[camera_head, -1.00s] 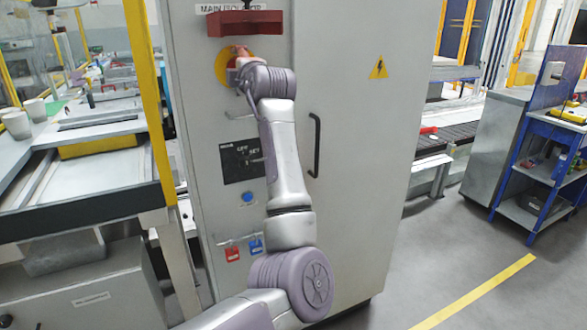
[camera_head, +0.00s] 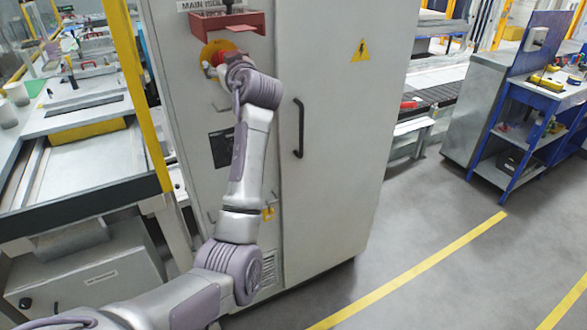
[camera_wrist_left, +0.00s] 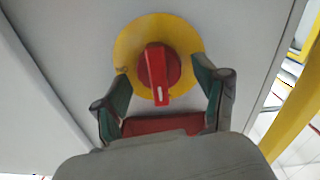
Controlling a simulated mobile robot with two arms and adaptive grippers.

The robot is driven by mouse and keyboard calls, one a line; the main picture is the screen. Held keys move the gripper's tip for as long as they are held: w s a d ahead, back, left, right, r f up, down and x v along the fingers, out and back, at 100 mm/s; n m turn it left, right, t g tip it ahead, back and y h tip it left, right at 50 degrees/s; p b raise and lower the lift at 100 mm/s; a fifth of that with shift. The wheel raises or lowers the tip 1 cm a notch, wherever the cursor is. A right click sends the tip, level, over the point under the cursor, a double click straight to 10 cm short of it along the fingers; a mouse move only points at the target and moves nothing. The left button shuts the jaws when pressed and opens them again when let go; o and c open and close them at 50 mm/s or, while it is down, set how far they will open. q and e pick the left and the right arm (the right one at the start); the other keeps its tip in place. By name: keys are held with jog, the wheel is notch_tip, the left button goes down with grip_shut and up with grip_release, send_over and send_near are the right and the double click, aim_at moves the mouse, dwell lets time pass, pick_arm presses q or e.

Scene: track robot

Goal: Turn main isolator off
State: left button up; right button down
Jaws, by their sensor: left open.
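The main isolator is a red rotary handle (camera_wrist_left: 157,72) on a round yellow disc (camera_wrist_left: 190,38), on the grey cabinet's front. In the left wrist view the handle's white-marked end points down the picture. My left gripper (camera_wrist_left: 161,72) is open, its two fingers on either side of the handle, with gaps showing; I see no contact. In the head view the disc (camera_head: 211,50) is partly hidden by my left wrist and gripper (camera_head: 221,70). My right gripper is not in view.
A red hood (camera_head: 227,22) juts out just above the isolator and also shows between my fingers (camera_wrist_left: 160,125). A black door handle (camera_head: 299,128) stands right of my arm. A yellow post (camera_head: 138,90) is close on the left. Open floor (camera_head: 420,220) lies to the right.

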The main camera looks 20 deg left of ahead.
pick_arm(q)
jog(key=m+p, duration=0.2)
jog(key=p, duration=0.1)
jog(key=shift+r, duration=0.3)
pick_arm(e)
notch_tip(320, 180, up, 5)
pick_arm(q)
jog(key=f+b+v, duration=0.1)
jog(key=b+v, duration=0.5)
jog(key=v, duration=0.8)
jog(key=w+d+f+m+h, duration=0.2)
jog(key=f+m, duration=0.1)
jog(key=f, duration=0.7)
jog(key=w+d+f+m+h, duration=0.2)
jog(key=w+f+m, duration=0.1)
jog(key=f, duration=0.7)
jog(key=w+d+f+m+h+b, duration=0.1)
jog(key=w+d+f+m+h, duration=0.1)
jog(key=f, duration=0.8)
jog(key=shift+w+d+m+t+h, duration=0.35)
jog(key=shift+w+d+m, duration=0.2)
jog(key=shift+w, duration=0.2)
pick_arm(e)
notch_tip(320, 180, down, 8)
